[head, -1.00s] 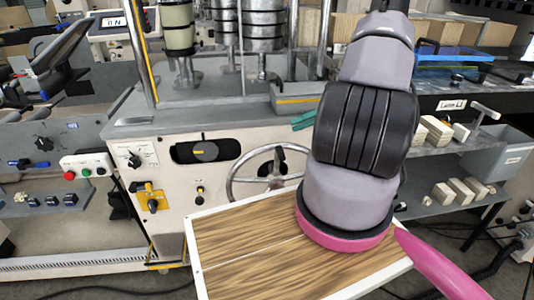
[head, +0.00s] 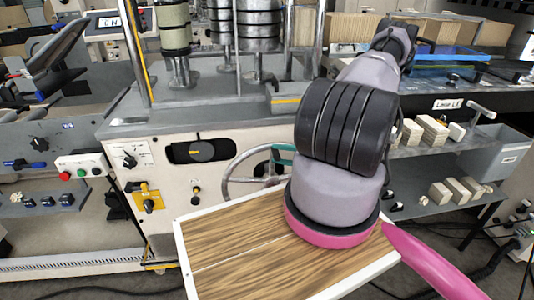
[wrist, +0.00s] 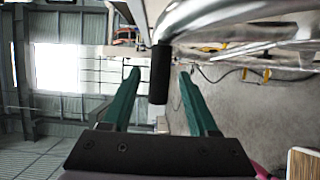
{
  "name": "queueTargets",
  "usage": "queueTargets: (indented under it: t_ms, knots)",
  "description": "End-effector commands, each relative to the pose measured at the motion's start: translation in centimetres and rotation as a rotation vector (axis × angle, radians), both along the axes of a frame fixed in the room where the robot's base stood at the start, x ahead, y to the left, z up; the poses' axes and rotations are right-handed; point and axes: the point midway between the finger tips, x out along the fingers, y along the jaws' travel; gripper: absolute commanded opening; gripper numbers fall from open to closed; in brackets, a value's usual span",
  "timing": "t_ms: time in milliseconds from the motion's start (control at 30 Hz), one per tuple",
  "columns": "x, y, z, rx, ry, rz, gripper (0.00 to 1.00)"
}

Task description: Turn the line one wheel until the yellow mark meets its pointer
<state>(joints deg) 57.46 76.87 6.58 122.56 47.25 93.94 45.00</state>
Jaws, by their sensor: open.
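The metal handwheel (head: 228,170) is on the front of the cream machine in the head view. Its right part is hidden behind my arm. In the wrist view its shiny rim (wrist: 200,14) curves across the top, with a black handle (wrist: 160,88) sticking out from it. My gripper (wrist: 158,72) is open, with one teal finger on each side of the handle and gaps visible on both sides. In the head view only some teal of my gripper (head: 283,154) shows at the wheel's upper part.
A wood-topped board with a white edge (head: 180,236) lies low in front of the machine. A yellow-plated switch (head: 149,203) and a dark window (head: 203,151) are left of the wheel. A grey shelf (head: 425,207) with pale blocks is at right.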

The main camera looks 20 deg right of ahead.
Motion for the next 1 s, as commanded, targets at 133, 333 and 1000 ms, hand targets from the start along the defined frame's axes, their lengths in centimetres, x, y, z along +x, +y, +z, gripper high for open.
queueTargets:
  t_ms: [133,333,1000]
  knots:
    - [1.5,2.1,0.0,0.001,-0.001,0.003,0.6]
    - [2.7,3.4,0.0,-0.001,0.0,0.001,0.6]
    - [2.8,3.6,0.0,-0.001,0.0,0.001,0.0]
